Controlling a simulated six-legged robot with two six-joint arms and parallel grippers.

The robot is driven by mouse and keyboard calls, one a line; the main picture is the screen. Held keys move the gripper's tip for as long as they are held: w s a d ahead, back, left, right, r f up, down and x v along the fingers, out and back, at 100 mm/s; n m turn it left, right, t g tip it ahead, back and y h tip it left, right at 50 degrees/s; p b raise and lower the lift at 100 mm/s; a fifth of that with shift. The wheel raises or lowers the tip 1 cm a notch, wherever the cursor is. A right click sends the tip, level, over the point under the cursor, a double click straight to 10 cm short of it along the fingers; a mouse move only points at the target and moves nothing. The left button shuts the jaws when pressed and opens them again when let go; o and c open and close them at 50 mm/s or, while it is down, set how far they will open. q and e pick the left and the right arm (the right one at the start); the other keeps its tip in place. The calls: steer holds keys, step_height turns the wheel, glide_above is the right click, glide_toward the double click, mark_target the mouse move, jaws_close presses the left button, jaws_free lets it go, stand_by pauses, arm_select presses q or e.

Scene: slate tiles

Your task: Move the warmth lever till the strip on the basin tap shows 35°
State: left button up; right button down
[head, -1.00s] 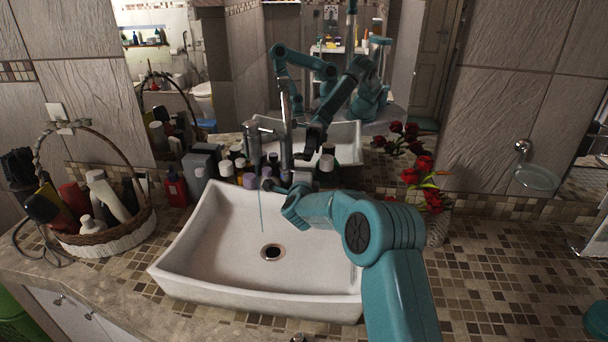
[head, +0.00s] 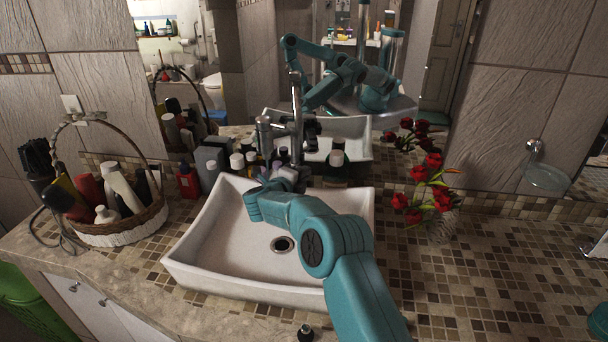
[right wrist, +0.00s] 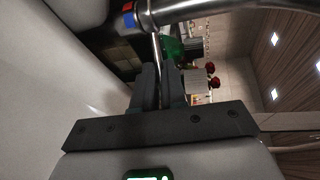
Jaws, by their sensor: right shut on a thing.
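The metal basin tap (head: 298,130) stands behind the white basin (head: 210,235), in front of the mirror. My right gripper (head: 289,178) is at the tap, its fingers mostly hidden by my own wrist in the head view. In the right wrist view, the right gripper (right wrist: 160,75) is shut on a thin metal rod, the warmth lever (right wrist: 157,48). A red and blue mark (right wrist: 128,16) shows on the tap's end near it. I cannot read the strip on the tap in either view. My left gripper is not in view.
Several bottles (head: 210,165) stand behind the basin. A wicker basket (head: 120,228) of toiletries is at the left. Red roses (head: 432,175) stand to the right of the basin. The tiled counter (head: 490,265) at the right is largely clear. The mirror reflects my arms.

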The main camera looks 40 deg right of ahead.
steer(key=c, duration=1.2)
jaws_free()
steer(key=shift+b+v, duration=2.05)
steer(key=shift+v, duration=6.1)
